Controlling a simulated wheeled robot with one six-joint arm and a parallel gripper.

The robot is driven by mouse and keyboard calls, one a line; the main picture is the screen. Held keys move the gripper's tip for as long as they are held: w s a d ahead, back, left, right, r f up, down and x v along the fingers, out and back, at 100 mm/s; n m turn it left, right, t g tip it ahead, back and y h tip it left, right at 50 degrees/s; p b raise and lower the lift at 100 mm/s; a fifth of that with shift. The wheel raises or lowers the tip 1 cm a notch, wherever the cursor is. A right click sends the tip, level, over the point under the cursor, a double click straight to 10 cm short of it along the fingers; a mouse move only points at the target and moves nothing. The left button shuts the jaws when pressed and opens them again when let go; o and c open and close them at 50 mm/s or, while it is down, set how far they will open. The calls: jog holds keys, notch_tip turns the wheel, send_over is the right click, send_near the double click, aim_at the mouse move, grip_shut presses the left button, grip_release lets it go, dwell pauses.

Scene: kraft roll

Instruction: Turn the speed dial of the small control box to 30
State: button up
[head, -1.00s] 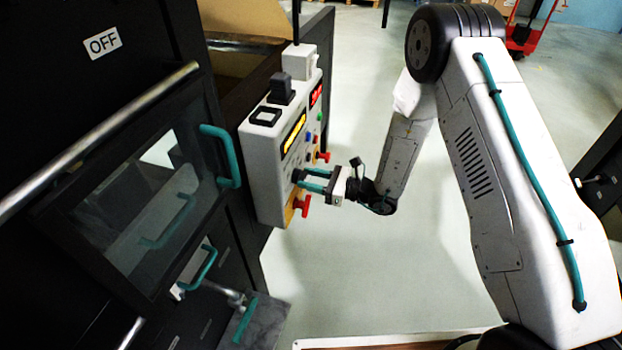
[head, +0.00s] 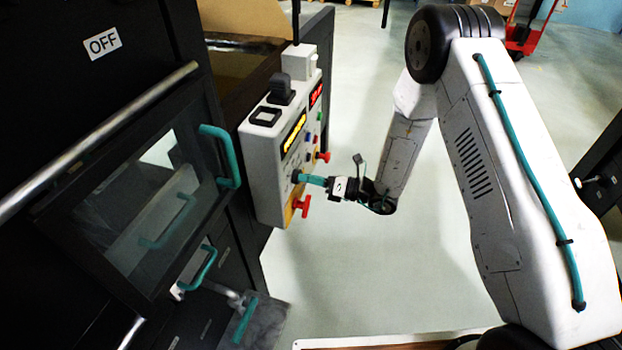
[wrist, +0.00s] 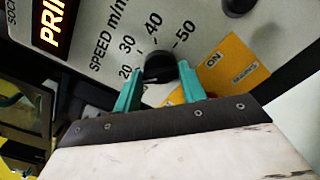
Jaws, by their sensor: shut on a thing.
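The small control box (head: 262,165) is a pale grey panel on the machine's side in the head view. Its black speed dial (wrist: 158,66) shows in the wrist view, with printed numbers 20, 30, 40 and 50 around its upper side. My gripper (wrist: 160,75) has its teal fingers on either side of the dial and is shut on it. In the head view my gripper (head: 303,177) reaches the box's front from the right. The fingers largely hide the dial there. I cannot tell which number the dial points to.
A red knob (head: 301,206) on a yellow plate sits just below my fingers. Another red knob (head: 322,156) and small coloured buttons are above, near lit displays (head: 294,132). A yellow ON plate (wrist: 232,65) is right of the dial. Open floor lies right of the box.

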jog(key=shift+w+f+m, duration=0.1)
jog(key=shift+m, duration=4.5)
jog(key=o, duration=1)
jog(key=v, duration=0.8)
